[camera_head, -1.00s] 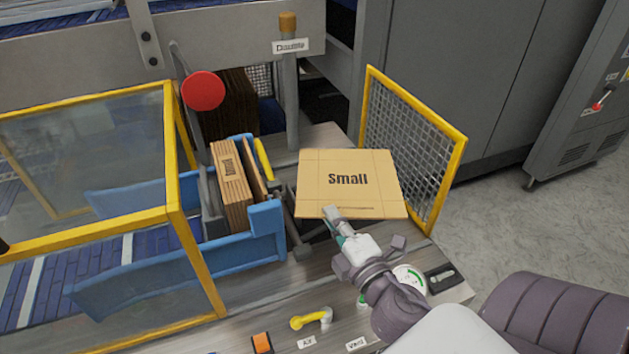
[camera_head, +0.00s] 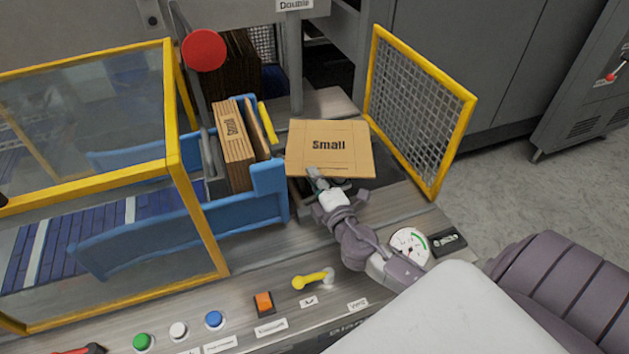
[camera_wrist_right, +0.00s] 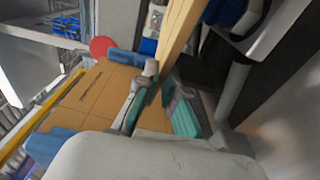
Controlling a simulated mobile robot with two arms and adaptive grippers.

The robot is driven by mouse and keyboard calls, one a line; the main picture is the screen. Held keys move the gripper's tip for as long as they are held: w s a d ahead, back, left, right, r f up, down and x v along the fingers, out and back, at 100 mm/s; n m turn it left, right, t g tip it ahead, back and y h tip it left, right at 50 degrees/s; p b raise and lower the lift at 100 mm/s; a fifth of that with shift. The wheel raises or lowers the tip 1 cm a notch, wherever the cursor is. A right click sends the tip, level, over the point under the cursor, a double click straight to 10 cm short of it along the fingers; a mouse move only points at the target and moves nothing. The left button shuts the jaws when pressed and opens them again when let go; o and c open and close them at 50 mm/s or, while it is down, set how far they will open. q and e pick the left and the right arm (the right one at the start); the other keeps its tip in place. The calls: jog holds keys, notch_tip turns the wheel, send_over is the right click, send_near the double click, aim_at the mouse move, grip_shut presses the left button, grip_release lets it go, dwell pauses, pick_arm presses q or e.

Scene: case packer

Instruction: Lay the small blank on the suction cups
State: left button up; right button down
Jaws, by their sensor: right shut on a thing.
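The small blank (camera_head: 345,133) is a flat brown cardboard sheet marked "Small", in the middle of the head view. My right gripper (camera_head: 316,178) is shut on its near edge, left of the edge's middle. The blank looks roughly level and covers what lies beneath it. In the right wrist view, the gripper's fingers (camera_wrist_right: 155,103) have the blank (camera_wrist_right: 180,35) between them, seen nearly edge-on. I cannot make out the suction cups; grey hardware shows partly below the blank, and any cups there are hidden. My left gripper is not in view.
A stack of blanks (camera_head: 235,150) stands in the blue magazine (camera_head: 268,190) left of the held blank. A yellow-framed mesh guard (camera_head: 440,145) stands to the right. A yellow-framed clear guard (camera_head: 170,160) is at left. A yellow-handled valve (camera_head: 312,280) and buttons line the front.

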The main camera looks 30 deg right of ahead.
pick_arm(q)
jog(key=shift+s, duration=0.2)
pick_arm(e)
jog(key=shift+f, duration=0.1)
jog(key=c, duration=1.7)
grip_release()
jog(key=shift+f, duration=0.2)
jog(key=shift+c, duration=0.2)
jog(key=o, duration=0.4)
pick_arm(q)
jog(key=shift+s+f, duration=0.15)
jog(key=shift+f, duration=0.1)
pick_arm(e)
jog(key=shift+o, duration=0.2)
jog(key=shift+r, duration=0.1)
